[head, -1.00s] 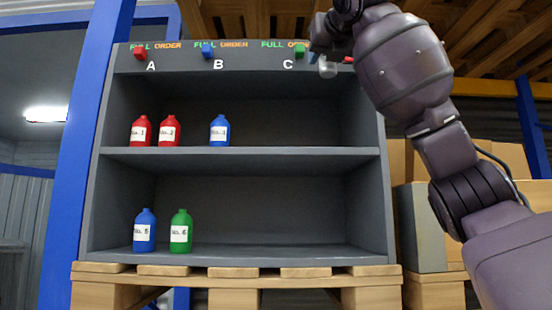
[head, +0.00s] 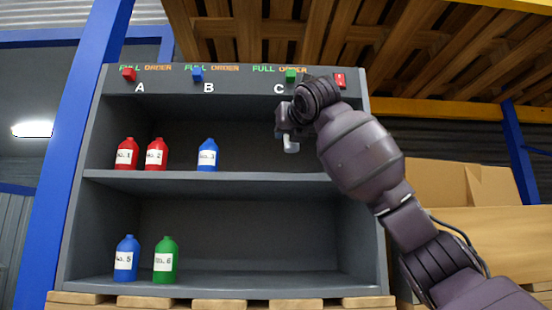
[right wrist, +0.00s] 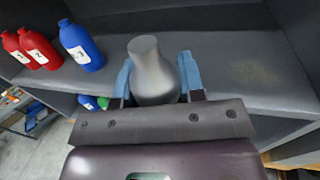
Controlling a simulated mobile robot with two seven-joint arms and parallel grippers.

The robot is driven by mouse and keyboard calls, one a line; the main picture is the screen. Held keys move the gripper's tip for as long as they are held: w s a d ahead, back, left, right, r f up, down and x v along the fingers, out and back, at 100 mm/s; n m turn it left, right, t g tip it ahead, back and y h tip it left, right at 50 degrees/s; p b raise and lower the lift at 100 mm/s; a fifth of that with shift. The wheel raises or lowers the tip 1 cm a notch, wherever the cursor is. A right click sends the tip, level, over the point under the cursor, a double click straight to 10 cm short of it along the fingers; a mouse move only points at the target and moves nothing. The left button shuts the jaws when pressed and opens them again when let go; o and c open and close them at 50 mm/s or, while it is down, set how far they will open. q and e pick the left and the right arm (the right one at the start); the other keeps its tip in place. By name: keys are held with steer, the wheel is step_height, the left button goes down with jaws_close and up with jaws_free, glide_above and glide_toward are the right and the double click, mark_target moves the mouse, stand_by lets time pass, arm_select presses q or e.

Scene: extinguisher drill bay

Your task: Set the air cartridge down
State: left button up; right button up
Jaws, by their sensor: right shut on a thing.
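The air cartridge (right wrist: 152,75) is a plain grey bottle shape with a flared neck, between the blue fingers of my right gripper (right wrist: 158,85) in the right wrist view. In the head view the gripper (head: 284,132) is in front of the right part of the upper compartment, with the pale cartridge (head: 291,145) at its tip. The gripper is shut on it, above the level of the middle shelf board (head: 240,182). The cartridge's lower end is hidden by the gripper in the wrist view. My left gripper is not in view.
On the middle board stand red bottles No. 1 (head: 126,155) and No. 2 (head: 156,155) and a blue bottle (head: 208,155). Below stand blue No. 5 (head: 125,260) and green No. 6 (head: 166,262). The board right of the blue bottle is bare.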

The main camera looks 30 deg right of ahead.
steer(key=p+x, duration=0.2)
steer(key=x, duration=0.8)
steer(key=shift+w+d+r+p, duration=0.1)
steer(key=shift+r+p, duration=0.05)
steer(key=shift+p, duration=0.25)
steer(key=shift+w+d, duration=0.1)
steer(key=shift+w, duration=0.15)
steer(key=shift+f, duration=0.45)
step_height(320, 180, down, 3)
steer(key=shift+d+r, duration=0.1)
steer(key=shift+r, duration=0.1)
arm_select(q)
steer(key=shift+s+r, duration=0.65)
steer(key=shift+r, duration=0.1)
arm_select(e)
steer(key=shift+f, duration=0.15)
steer(key=o, duration=1)
